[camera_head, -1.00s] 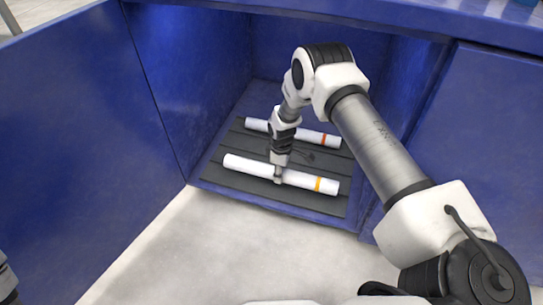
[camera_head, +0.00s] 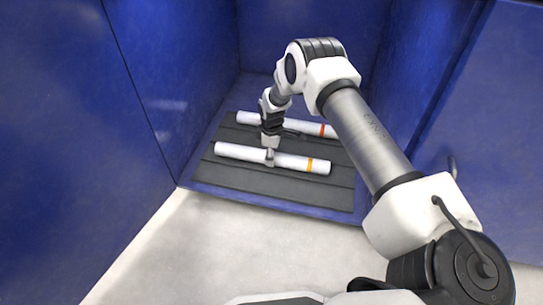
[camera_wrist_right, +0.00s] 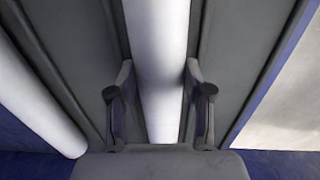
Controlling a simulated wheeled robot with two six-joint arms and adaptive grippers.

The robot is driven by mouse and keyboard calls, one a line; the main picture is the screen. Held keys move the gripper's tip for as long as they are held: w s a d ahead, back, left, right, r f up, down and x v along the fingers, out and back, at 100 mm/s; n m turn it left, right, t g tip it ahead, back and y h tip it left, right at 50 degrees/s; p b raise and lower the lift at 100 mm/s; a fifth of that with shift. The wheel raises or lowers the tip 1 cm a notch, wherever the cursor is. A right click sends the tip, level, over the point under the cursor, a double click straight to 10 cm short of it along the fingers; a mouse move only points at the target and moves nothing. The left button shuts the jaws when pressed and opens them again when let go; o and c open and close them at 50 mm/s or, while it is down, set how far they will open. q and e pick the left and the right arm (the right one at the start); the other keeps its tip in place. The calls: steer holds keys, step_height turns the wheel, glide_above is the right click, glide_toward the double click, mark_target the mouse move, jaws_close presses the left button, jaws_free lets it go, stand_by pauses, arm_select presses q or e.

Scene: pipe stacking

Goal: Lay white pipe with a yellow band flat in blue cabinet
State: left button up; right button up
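The white pipe with a yellow band (camera_head: 240,153) is level, over or on the dark slatted floor of the blue cabinet (camera_head: 190,85). Its yellow band is near its right end. I cannot tell whether it touches the slats. My right gripper (camera_head: 270,158) reaches down onto its middle. My left gripper is not in view.
A second white pipe with a red band (camera_head: 300,127) lies behind, roughly parallel, and shows at the left of the wrist view (camera_wrist_right: 35,100). Blue cabinet walls stand left, right and behind. Slatted floor (camera_head: 290,195) is bare in front of the pipes.

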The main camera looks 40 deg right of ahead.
steer(key=o, duration=0.3)
steer(key=shift+o, duration=0.2)
step_height(320, 180, up, 8)
steer(key=p, duration=0.5)
steer(key=shift+a+f, duration=0.1)
steer(key=shift+f, duration=0.05)
steer(key=shift+m, duration=0.9)
steer(key=s+a+f, duration=0.2)
steer(key=s, duration=0.1)
steer(key=s+a+f, duration=0.2)
steer(key=s+a, duration=0.1)
steer(key=s+a+f, duration=0.2)
steer(key=s, duration=0.2)
steer(key=shift+a+f, duration=0.25)
steer(key=shift+f, duration=0.05)
steer(key=s+a+r+m, duration=0.1)
steer(key=s+a+m, duration=0.2)
steer(key=s, duration=0.9)
steer(key=s+a+r+m, duration=0.1)
steer(key=s+a+m, duration=0.2)
steer(key=s, duration=1)
steer(key=shift+a+m, duration=0.4)
steer(key=shift+a, duration=0.75)
